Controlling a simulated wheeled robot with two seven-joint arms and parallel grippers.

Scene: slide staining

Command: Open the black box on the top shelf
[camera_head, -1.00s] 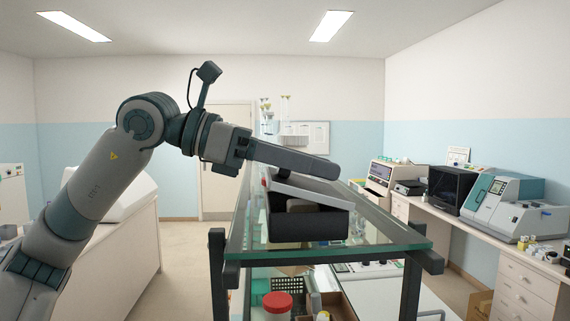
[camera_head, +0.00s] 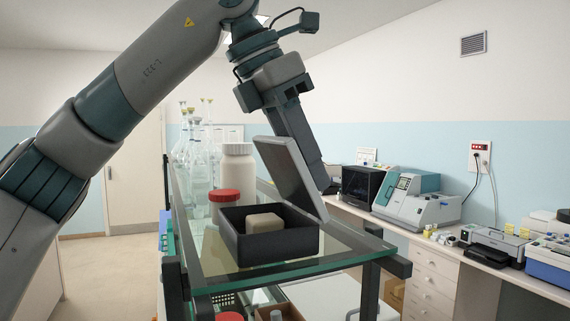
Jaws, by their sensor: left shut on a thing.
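The black box (camera_head: 270,250) stands on the glass top shelf (camera_head: 225,279), near its front end. Its lid (camera_head: 287,172) is raised and tilts up on the right side, a little past upright as far as I can tell. A beige block (camera_head: 264,222) lies inside the box. My left gripper (camera_head: 318,178) points down along the far side of the raised lid, with its fingers together; the lid hides part of them. I cannot see clearly whether they grip the lid edge. My right gripper is not in view.
A white bottle (camera_head: 237,170), a red-capped jar (camera_head: 224,200) and several glass flasks (camera_head: 196,160) stand behind the box on the shelf. A counter with instruments (camera_head: 418,204) runs along the right wall. A red cap (camera_head: 229,316) shows below the shelf.

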